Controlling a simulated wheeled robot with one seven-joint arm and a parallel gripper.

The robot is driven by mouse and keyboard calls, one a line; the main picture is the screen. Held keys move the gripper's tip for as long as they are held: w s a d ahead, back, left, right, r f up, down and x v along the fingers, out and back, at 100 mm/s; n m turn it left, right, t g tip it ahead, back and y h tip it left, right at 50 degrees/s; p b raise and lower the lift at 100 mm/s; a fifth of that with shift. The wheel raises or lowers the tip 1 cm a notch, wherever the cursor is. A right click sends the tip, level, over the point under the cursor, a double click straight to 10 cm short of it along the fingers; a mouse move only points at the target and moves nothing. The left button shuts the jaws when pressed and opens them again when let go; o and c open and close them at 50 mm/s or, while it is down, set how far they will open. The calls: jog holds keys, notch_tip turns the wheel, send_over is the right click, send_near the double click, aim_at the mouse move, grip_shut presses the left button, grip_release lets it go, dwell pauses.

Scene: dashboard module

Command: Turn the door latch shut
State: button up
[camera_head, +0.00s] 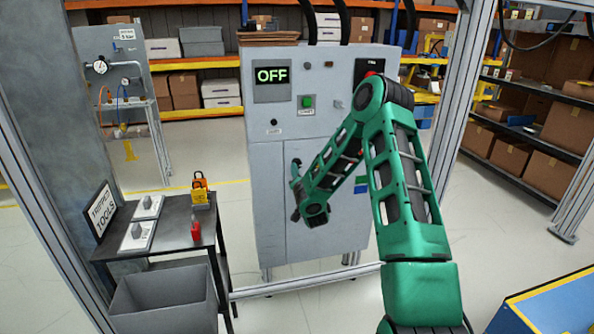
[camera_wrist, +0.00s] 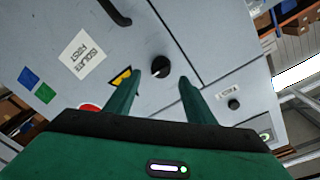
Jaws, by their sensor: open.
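The grey cabinet (camera_head: 264,195) stands ahead in the head view, and its door front (camera_wrist: 205,35) fills much of the wrist view. A round black knob with a white mark (camera_wrist: 160,66), which looks like the door latch, sits on this front near a dark seam. My gripper (camera_wrist: 160,84) is open and empty, with its two green fingers on either side of the knob in the picture. I cannot tell whether they touch it. A black handle (camera_wrist: 115,12) is at the top of the wrist view. In the head view my arm hides the knob.
A label (camera_wrist: 84,54) reads "ISOLATE FIRST". A dark table (camera_head: 172,232) with padlocks stands at left above a grey bin (camera_head: 165,303). A metal post (camera_head: 461,100) rises at right.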

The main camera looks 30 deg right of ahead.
aim_at(299, 167)
jog(key=shift+x, duration=2.8)
jog(key=c, duration=1.1)
